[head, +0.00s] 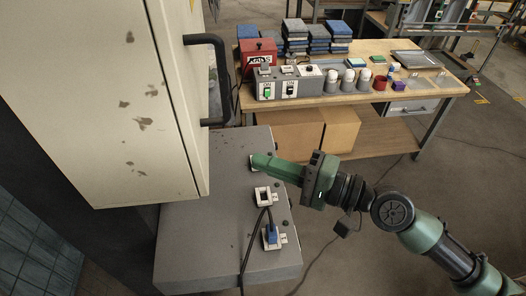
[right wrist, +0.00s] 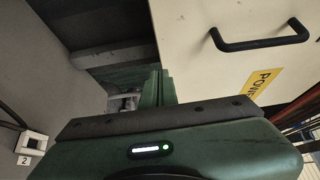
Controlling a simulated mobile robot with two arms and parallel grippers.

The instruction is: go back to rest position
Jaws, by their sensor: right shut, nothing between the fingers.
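My right gripper (head: 256,162) reaches in from the right in the head view. Its green fingers are together and hold nothing, and they point left over the grey box top below the cabinet. In the right wrist view the shut fingers (right wrist: 158,88) point up the picture, beside the cream cabinet panel (right wrist: 185,40). My left gripper is not in the head view.
A cream cabinet (head: 120,90) with a black handle (head: 222,80) stands at left. The grey box (head: 205,240) carries white-framed sockets (head: 262,196) and a blue plug (head: 272,234) with a black cable. A workbench (head: 425,95) stands behind. Open floor (head: 440,190) lies at right.

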